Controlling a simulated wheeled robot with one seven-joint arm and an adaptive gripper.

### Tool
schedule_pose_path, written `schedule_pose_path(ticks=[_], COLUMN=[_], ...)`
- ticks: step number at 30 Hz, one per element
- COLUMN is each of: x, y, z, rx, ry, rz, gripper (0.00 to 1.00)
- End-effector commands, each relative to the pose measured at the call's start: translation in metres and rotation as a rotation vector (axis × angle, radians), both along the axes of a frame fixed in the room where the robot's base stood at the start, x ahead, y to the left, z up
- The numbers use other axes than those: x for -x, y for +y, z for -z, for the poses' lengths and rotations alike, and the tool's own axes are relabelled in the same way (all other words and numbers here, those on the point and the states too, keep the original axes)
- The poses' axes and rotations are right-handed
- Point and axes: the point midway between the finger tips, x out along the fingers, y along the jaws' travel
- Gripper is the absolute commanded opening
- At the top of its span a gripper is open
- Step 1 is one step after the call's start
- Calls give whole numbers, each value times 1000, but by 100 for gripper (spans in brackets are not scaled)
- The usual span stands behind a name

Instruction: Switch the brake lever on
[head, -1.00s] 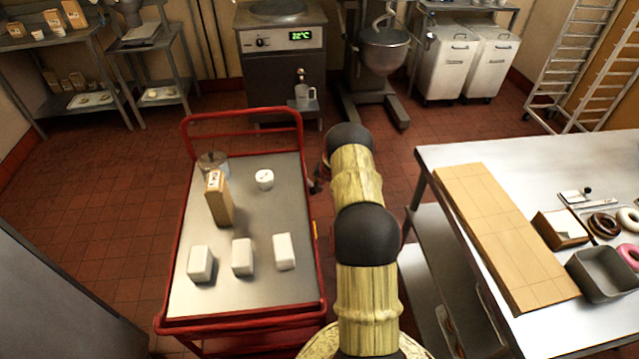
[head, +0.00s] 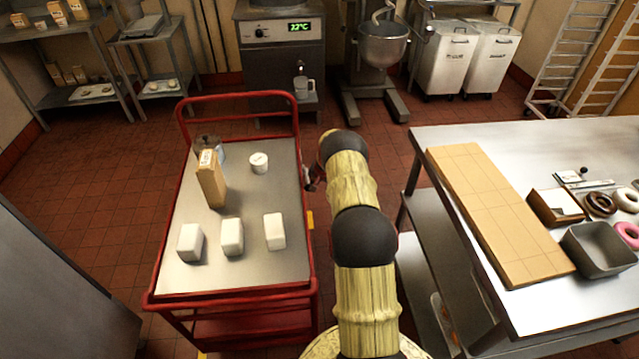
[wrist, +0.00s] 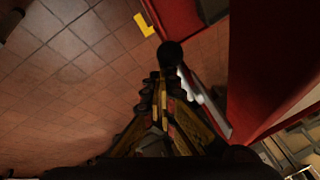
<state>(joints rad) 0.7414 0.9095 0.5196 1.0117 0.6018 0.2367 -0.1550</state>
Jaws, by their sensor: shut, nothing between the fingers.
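The brake lever appears in the wrist view as a dark round knob (wrist: 170,53) on a pale metal arm beside the red side of the cart. My gripper (wrist: 160,80) is shut and empty. Its fingertips are just below the knob in the picture, close to the lever; I cannot tell if they touch.
The cart carries a brown carton (head: 211,180), a white tub (head: 259,162) and several white blocks (head: 232,237). A steel table (head: 480,145) with a wooden board (head: 500,212) stands right of my arm. Yellow floor marks (wrist: 145,23) lie by the cart. Open tiled floor lies left.

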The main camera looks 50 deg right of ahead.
Motion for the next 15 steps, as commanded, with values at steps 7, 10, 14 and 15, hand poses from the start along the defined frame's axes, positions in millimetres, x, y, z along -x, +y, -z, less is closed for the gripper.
schedule_pose_path(ticks=[7, 10, 14, 15], x=[-3, -4, -4, -5], y=[0, -1, -1, -2], z=[29, 35, 41, 42], rx=[-1, 0, 0, 0], ry=[1, 0, 0, 0], rz=[1, 0, 0, 0], gripper=[0, 0, 0, 0])
